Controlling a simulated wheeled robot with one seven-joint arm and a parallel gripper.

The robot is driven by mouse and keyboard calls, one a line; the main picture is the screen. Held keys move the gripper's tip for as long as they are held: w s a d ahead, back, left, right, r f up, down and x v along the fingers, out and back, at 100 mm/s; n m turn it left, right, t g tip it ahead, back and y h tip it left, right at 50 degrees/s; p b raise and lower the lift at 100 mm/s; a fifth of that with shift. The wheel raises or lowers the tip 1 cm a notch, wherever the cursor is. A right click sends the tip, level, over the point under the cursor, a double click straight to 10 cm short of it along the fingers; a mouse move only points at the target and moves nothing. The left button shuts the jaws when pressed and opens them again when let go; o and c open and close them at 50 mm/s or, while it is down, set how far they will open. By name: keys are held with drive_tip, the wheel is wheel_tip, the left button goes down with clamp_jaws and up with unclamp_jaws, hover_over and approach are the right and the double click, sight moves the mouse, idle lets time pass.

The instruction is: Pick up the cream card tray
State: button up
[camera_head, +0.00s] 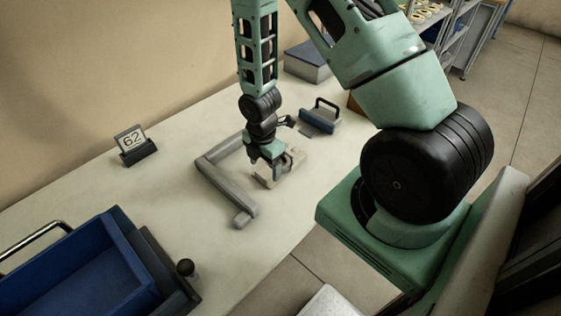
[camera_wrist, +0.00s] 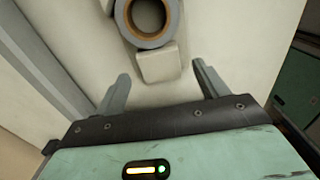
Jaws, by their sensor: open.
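The cream card tray (camera_head: 291,168) lies on the pale table, partly hidden behind my gripper (camera_head: 266,163). In the wrist view, a cream block-like part of it (camera_wrist: 159,67) shows ahead of my gripper (camera_wrist: 161,75), between the lines of the two fingers. A grey ring with a brown core (camera_wrist: 151,22) shows just beyond that part and is cut off by the top edge. My gripper is open, pointing down over the tray. No contact between the fingers and the tray can be made out.
A grey angled rail (camera_head: 228,180) lies left of the tray, close to my gripper. A blue block with a black handle (camera_head: 320,121) stands behind right. A "62" sign (camera_head: 132,141) and a blue bin (camera_head: 78,268) are at left. The table between sign and rail is clear.

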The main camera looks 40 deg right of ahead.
drive_tip(key=shift+f, duration=1.25)
drive_tip(key=c, duration=1.2)
drive_tip(key=shift+r, duration=0.15)
